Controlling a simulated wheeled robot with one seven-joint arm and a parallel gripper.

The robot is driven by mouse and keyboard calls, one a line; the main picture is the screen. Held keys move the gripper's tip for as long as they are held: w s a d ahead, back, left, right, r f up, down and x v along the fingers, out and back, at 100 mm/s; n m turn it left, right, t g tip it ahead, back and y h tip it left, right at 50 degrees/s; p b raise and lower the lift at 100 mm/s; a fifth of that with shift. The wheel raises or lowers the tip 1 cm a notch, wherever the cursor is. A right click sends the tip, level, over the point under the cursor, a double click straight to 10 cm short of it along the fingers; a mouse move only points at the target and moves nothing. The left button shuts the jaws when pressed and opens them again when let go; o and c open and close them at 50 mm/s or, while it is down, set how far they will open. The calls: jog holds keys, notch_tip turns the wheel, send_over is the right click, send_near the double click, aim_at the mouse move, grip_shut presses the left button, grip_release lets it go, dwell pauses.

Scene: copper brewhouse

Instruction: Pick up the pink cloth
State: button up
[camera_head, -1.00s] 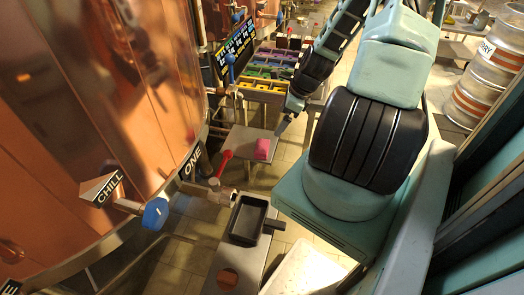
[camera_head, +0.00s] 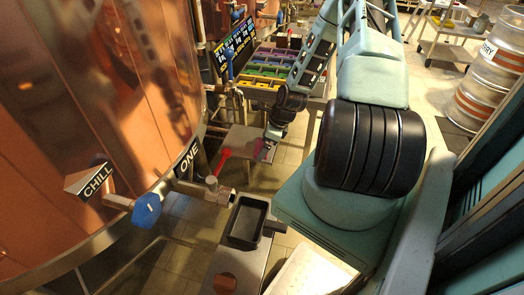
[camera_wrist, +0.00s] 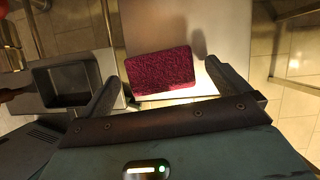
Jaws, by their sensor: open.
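The pink cloth (camera_wrist: 161,72) is a folded, fuzzy, dark pink block lying on a pale flat surface (camera_wrist: 225,35) in the wrist view. In the head view my gripper mostly hides it, and a bit of pink cloth (camera_head: 262,152) shows beside the fingers. My gripper (camera_wrist: 158,92) is open. Its two dark fingers point toward the cloth, one toward each side of it, and nothing is held. In the head view my gripper (camera_head: 265,149) is over the small table (camera_head: 236,139). I cannot tell whether the fingers touch the cloth.
A black square pan (camera_head: 247,222) sits on a nearer metal bench, and a red-handled valve (camera_head: 222,157) stands left of the small table. The copper tank (camera_head: 90,110) with a blue knob (camera_head: 146,210) fills the left. Coloured bins (camera_head: 275,68) stand behind.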

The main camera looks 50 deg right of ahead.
jog(key=shift+w+f, duration=0.2)
jog(key=shift+f, duration=0.25)
jog(key=c, duration=1)
notch_tip(320, 180, up, 10)
jog(key=p, duration=0.2)
jog(key=shift+p, duration=0.35)
jog(key=shift+o, duration=0.5)
